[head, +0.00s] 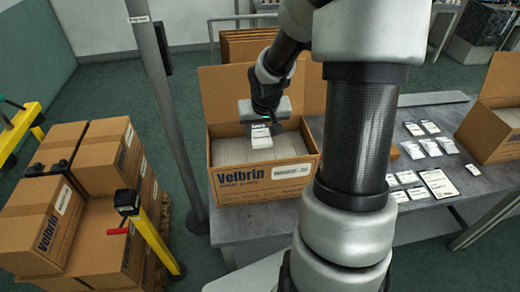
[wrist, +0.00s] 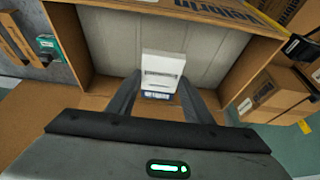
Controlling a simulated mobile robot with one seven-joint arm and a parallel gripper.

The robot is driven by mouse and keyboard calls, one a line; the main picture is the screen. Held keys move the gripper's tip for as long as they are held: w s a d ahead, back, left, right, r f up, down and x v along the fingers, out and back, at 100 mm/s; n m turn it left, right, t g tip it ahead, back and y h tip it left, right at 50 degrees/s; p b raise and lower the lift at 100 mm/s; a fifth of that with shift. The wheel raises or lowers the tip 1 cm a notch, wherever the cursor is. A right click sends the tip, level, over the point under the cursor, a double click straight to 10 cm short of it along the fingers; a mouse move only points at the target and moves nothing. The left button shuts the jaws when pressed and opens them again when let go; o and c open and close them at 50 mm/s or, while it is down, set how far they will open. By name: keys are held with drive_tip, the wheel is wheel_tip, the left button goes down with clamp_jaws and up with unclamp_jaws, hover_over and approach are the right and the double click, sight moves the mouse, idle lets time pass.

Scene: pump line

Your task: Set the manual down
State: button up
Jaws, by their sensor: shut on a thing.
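My gripper (head: 260,126) is shut on a small white manual (head: 261,137), held over the open Velbrin carton on the table. In the wrist view the manual (wrist: 162,72) sits between the two dark fingers (wrist: 160,96), with a dark blue band near its lower edge. The carton (head: 260,185) is brown cardboard with its back flap up. Pale grey-white contents fill its inside, and they also show behind the manual in the wrist view. I cannot tell whether the manual touches them.
The grey table (head: 232,222) carries several white packets and cards (head: 415,148) to the right of my arm. Another open carton (head: 490,130) stands at the far right. A grey post (head: 172,110) rises left of the table. Stacked cartons (head: 85,205) stand at the left.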

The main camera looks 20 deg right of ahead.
sight(261, 155)
drive_tip(key=shift+f+b, duration=0.6)
drive_tip(key=shift+f, duration=2.55)
drive_tip(key=shift+f+b, duration=0.25)
drive_tip(key=shift+b, duration=0.05)
drive_tip(key=o, duration=1)
drive_tip(key=shift+r, duration=0.1)
drive_tip(key=shift+o, duration=0.2)
drive_tip(key=shift+r, duration=0.1)
drive_tip(key=shift+r+p, duration=0.3)
drive_tip(key=shift+p, duration=0.2)
drive_tip(key=p+v, duration=0.3)
drive_tip(key=v, duration=0.8)
drive_tip(key=shift+s+r, duration=0.25)
drive_tip(key=shift+a, duration=0.15)
